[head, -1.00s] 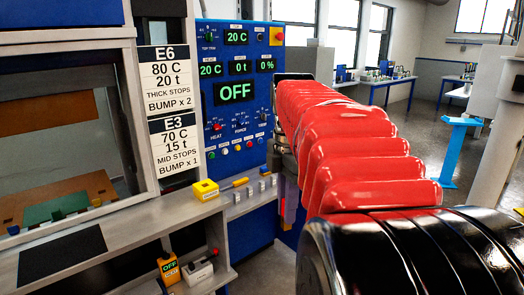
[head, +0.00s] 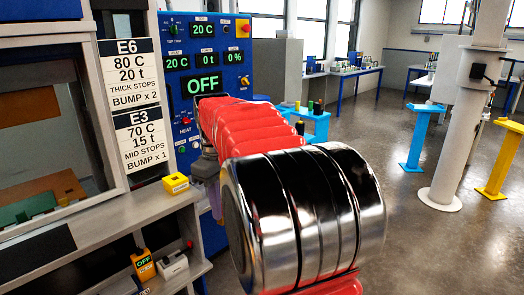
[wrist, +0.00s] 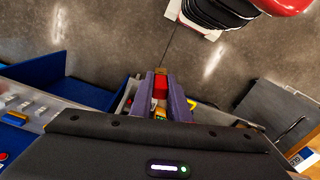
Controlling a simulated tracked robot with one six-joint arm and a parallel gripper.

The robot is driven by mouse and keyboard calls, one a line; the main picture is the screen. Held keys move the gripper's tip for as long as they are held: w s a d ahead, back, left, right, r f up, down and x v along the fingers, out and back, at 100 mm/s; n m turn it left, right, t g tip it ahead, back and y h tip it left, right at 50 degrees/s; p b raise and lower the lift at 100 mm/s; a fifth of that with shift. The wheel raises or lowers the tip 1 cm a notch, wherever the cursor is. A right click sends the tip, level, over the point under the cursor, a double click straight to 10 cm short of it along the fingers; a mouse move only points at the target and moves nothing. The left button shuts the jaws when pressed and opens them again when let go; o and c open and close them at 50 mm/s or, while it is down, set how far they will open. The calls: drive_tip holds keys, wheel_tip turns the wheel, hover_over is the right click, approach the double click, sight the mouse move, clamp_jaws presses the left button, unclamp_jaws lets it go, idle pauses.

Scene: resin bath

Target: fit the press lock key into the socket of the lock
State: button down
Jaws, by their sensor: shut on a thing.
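My gripper (wrist: 162,98) shows in the wrist view with two purple fingers, shut on a small red piece that I take to be the press lock key (wrist: 160,83). A brownish end of it shows at the fingertips. In the head view my gripper (head: 215,198) hangs at the ledge's right end, partly behind my red arm; the key cannot be made out there. A yellow block with a dark recess on top (head: 175,183), likely the lock, sits on the ledge left of my gripper, apart from it. Its socket is too small to read.
The blue control panel (head: 184,137) stands behind the ledge (head: 110,215). An orange box reading OFF (head: 144,265) and a grey box with a red knob (head: 173,265) sit on the lower shelf. Blue (head: 418,140) and yellow (head: 500,160) stands are on the open floor to the right.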

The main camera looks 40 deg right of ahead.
drive_tip(key=w+a+f+m, duration=0.1)
drive_tip(key=w+a+f, duration=0.4)
drive_tip(key=a, duration=0.5)
drive_tip(key=w+a+f+m, duration=0.2)
drive_tip(key=w+a+f, duration=0.3)
drive_tip(key=a+f, duration=0.5)
drive_tip(key=shift+w+a+f, duration=0.2)
drive_tip(key=shift+w+a, duration=0.2)
drive_tip(key=shift+a, duration=0.05)
drive_tip(key=shift+s+d, duration=0.1)
